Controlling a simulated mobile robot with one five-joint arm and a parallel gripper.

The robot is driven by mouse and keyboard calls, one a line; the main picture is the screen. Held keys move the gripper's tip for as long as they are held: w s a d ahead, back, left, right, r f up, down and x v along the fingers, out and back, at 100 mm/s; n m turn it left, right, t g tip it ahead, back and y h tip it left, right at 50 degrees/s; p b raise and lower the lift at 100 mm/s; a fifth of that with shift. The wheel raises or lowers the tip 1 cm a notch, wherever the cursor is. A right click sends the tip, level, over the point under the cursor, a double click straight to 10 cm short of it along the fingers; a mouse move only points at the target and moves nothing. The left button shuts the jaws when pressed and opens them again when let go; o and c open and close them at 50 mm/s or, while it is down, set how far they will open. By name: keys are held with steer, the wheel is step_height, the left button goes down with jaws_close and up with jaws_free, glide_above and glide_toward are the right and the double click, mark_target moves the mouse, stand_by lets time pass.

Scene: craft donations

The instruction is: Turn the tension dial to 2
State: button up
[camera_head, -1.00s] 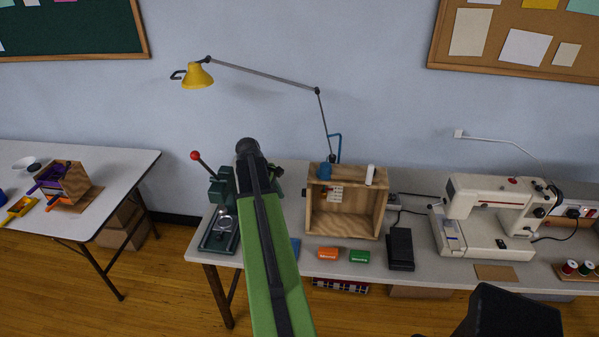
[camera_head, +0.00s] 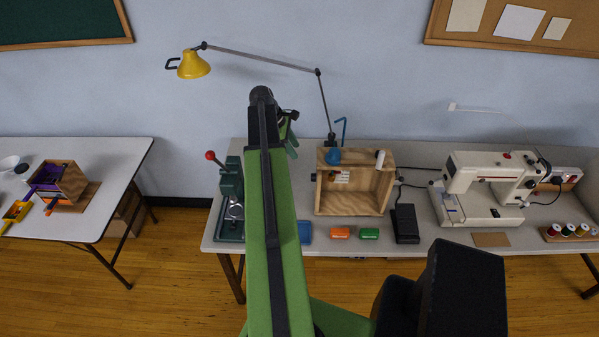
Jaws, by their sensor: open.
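The white sewing machine (camera_head: 485,187) stands on the right part of the long table. It has a red knob (camera_head: 507,155) on top and a dark round knob (camera_head: 530,184) at its right end. Which part is the tension dial, and any numbers on it, are too small to tell. My gripper (camera_head: 290,143) is mostly hidden behind my green arm. It is open, above the left part of the table, left of the wooden box and far from the sewing machine. I see nothing held in it.
A green press (camera_head: 231,190) stands left. Thread spools (camera_head: 569,230) stand far right.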

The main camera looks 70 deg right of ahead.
steer(key=b, duration=1.6)
glide_toward(313, 177)
steer(key=w+x, duration=0.1)
steer(key=x, duration=0.8)
steer(key=shift+d+f, duration=0.35)
steer(key=shift+d, duration=0.05)
steer(key=shift+w, duration=0.1)
jaws_close()
